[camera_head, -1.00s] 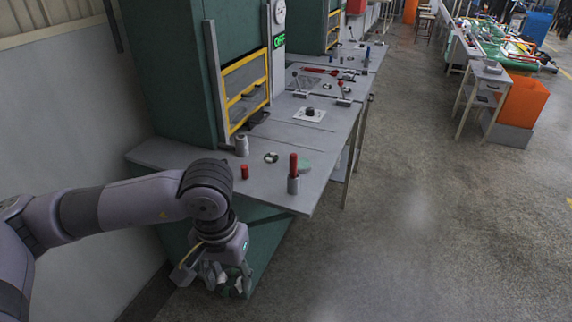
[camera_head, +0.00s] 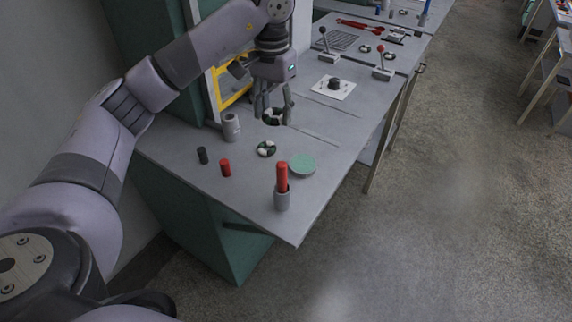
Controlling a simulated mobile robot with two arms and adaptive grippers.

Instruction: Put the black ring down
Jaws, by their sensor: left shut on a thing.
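My left gripper (camera_head: 273,106) points down over the grey worktable (camera_head: 210,185), its fingers shut on a dark ring (camera_head: 274,119) with pale patches. The ring appears just above the tabletop; I cannot tell whether it touches. A similar black-and-white ring (camera_head: 266,149) lies flat on the table, nearer than the gripper and apart from it. My right gripper is out of view.
Near the lying ring are a green disc (camera_head: 302,165), a red rod in a grey holder (camera_head: 282,190), a red cylinder (camera_head: 225,168), a black cylinder (camera_head: 203,156) and a grey cylinder (camera_head: 231,127). A white plate with a black knob (camera_head: 333,86) sits farther back.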

